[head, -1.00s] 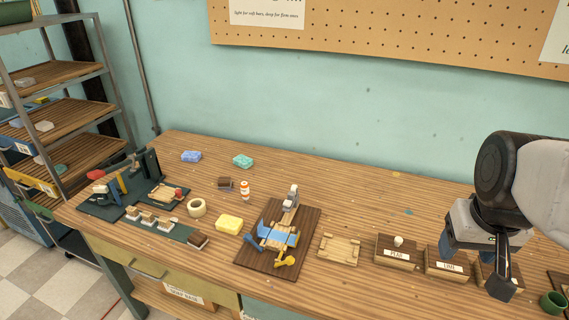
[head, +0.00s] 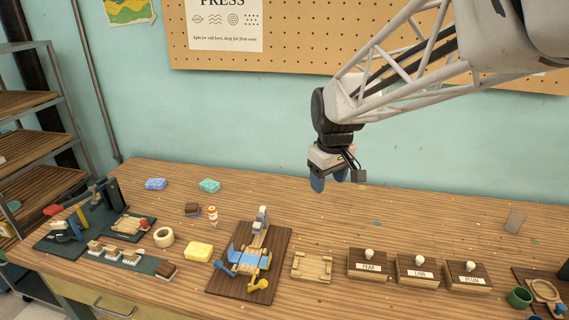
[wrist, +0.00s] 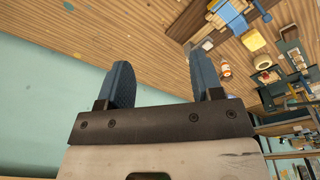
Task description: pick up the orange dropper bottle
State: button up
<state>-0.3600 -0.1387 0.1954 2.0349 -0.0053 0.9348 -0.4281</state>
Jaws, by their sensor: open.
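The orange dropper bottle (head: 212,216) is small, orange and white, and stands upright on the wooden bench, left of the press board. It also shows in the wrist view (wrist: 225,69), to the right of my fingers. My gripper (head: 333,186) hangs above the back part of the bench, to the right of the bottle and apart from it. In the wrist view its two blue fingers (wrist: 164,82) are spread with nothing between them.
A brown block (head: 192,209) sits just left of the bottle, and a yellow sponge (head: 199,251) and tape roll (head: 164,237) lie in front. The press board (head: 232,285) stands right of it. Labelled boxes (head: 418,267) line the front right. The bench's back middle is clear.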

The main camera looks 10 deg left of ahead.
jog(key=w+a+f+n, duration=0.1)
jog(key=w+a+f, duration=0.15)
jog(key=a, duration=0.25)
jog(key=w+a+f+n, duration=0.1)
jog(key=w+a+n, duration=0.15)
jog(key=a, duration=0.25)
jog(key=n+g, duration=0.1)
jog(key=n, duration=0.5)
send_over(212, 208)
notch_tip(212, 208, down, 15)
jog(key=shift+s+d+r, duration=0.1)
jog(key=shift+f, duration=1.35)
jog(key=shift+f, duration=0.1)
jog(key=shift+f, duration=2.5)
jog(key=shift+c, duration=0.4)
